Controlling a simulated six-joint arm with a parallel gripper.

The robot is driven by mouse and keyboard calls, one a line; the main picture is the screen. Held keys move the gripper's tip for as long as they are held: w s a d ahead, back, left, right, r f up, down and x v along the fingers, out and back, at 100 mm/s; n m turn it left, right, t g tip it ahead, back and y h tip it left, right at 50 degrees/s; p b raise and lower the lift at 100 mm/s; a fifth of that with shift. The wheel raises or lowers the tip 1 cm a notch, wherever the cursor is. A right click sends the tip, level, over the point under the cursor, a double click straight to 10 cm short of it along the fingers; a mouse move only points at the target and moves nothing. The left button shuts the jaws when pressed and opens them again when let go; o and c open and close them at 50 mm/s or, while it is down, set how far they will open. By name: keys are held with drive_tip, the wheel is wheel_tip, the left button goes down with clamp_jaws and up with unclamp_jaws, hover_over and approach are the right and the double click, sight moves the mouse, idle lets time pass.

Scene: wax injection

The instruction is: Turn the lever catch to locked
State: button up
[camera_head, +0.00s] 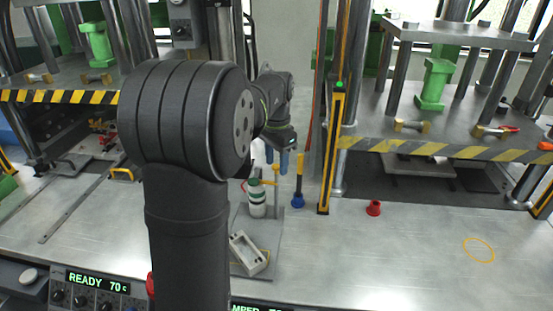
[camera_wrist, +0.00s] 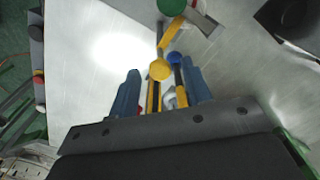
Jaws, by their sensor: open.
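My gripper (camera_head: 277,166) is open, with two blue fingers pointing down above the work plate. What looks like the lever catch, a yellow upright with a short yellow arm (camera_head: 268,182), stands below the fingers, beside a white bottle with a green cap (camera_head: 257,198). In the wrist view a round yellow knob (camera_wrist: 160,70) shows between the fingertips. A yellow bar (camera_wrist: 172,31) lies near the green cap (camera_wrist: 170,6). Contact between fingers and catch cannot be made out. Whether the catch is locked cannot be told.
A blue-based tool with a yellow top (camera_head: 298,200) stands just right of the catch. A pale rectangular frame (camera_head: 247,253) lies in front. A yellow press post (camera_head: 331,155) rises to the right. A red piece (camera_head: 374,208) sits on the table. The right foreground is mostly clear.

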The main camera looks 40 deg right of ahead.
drive_tip(key=shift+r, duration=0.15)
wheel_tip(320, 180, up, 17)
idle(0.4)
idle(0.4)
wheel_tip(320, 180, down, 17)
drive_tip(key=shift+f, duration=0.2)
idle(0.4)
